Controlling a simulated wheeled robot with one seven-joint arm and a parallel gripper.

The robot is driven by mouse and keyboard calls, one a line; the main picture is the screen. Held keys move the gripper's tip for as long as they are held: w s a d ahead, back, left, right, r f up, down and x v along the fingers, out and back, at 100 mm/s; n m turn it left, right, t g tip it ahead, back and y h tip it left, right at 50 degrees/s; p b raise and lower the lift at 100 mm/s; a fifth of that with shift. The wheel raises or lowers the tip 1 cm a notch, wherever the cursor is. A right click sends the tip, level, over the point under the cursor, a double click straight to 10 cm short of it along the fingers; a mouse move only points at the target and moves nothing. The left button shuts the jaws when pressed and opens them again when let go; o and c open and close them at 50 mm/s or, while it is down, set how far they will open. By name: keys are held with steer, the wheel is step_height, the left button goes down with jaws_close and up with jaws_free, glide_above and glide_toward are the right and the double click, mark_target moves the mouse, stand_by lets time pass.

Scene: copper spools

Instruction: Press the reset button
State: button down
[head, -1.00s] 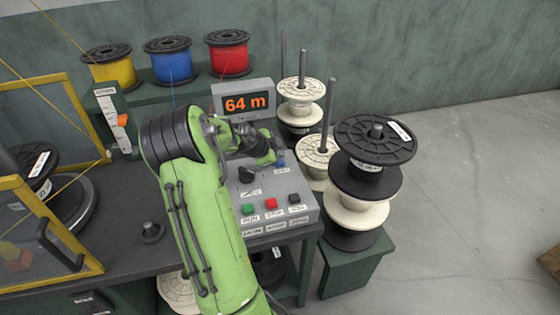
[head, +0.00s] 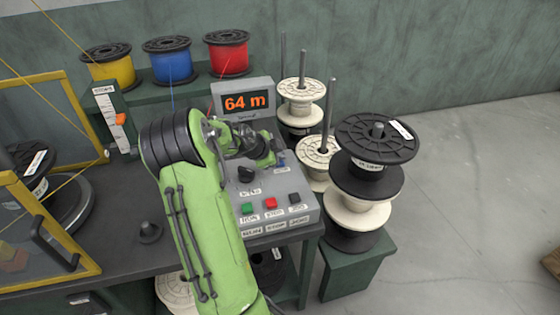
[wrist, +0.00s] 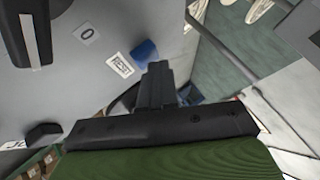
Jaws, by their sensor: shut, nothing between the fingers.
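The control box (head: 305,207) stands on the bench, with a blue button (head: 282,158) near its upper right corner. My gripper (head: 270,160) is just left of the blue button in the head view. In the wrist view its shut, empty fingers (wrist: 157,68) point at the box right beside the button. I cannot tell whether they touch it.
A green button (head: 247,209), a red button (head: 270,203), a black button (head: 295,198) and a black knob (head: 245,175) are on the same panel. The display (head: 245,103) reads 64 m. Stacked spools (head: 375,140) stand close on the right.

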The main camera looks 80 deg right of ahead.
stand_by(0.3)
steer(key=shift+r, duration=0.6)
step_height(320, 180, up, 6)
steer(key=p, duration=0.4)
stand_by(0.7)
